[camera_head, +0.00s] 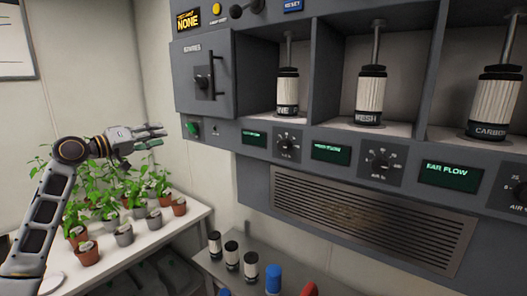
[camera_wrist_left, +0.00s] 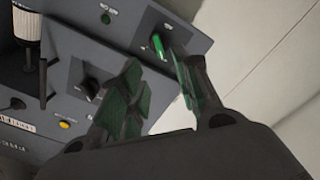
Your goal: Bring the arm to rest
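My left arm comes in from the left in the head view and holds the left gripper (camera_head: 157,136) in the air above the potted plants (camera_head: 115,190), pointing toward the grey machine panel (camera_head: 208,136). Its fingers are apart with nothing seen between them. In the left wrist view the left gripper (camera_wrist_left: 158,78) also shows spread fingers with green pads. The panel's green switch (camera_wrist_left: 158,46) shows beyond the fingertips, apart from them. The right gripper is in neither view.
The grey machine holds several labelled canisters (camera_head: 369,95) in open bays, with dials and green displays below. A lever (camera_head: 202,82) is on its left door. The white plant table (camera_head: 150,238) stands below my gripper. A lower shelf bears small canisters (camera_head: 231,254) and a blue-capped item (camera_head: 273,279).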

